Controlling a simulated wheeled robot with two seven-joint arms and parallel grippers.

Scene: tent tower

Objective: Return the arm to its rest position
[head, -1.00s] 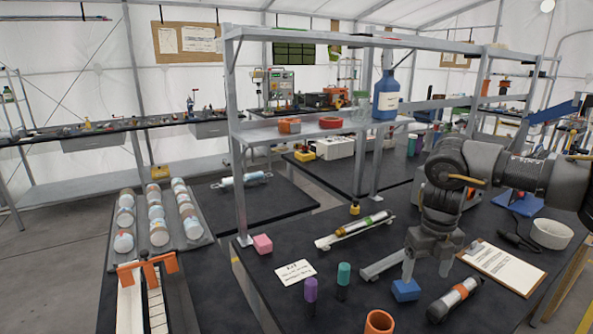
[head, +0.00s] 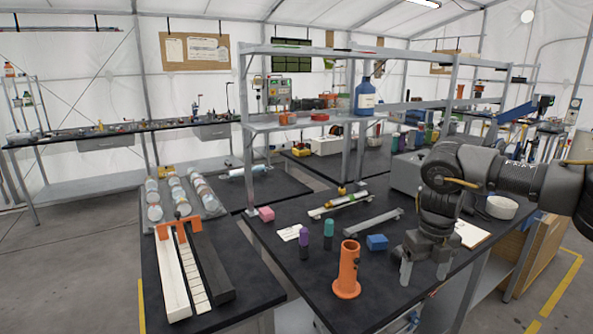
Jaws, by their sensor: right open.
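My right gripper (head: 424,271) points down near the front right edge of the dark table (head: 290,262), its two fingers apart with nothing seen between them. My right arm comes in from the right edge of the picture. A blue block (head: 377,242) lies on the table just left of the gripper, clear of the fingers. My left gripper is not in view. The arm hides part of the clipboard (head: 470,234) behind it.
An orange tube stand (head: 347,272) stands upright left of the gripper. Purple (head: 303,238) and teal (head: 328,230) capped vials, a pink block (head: 266,214) and a rail holder (head: 340,204) stand on the table. A metal shelf frame (head: 246,130) rises behind.

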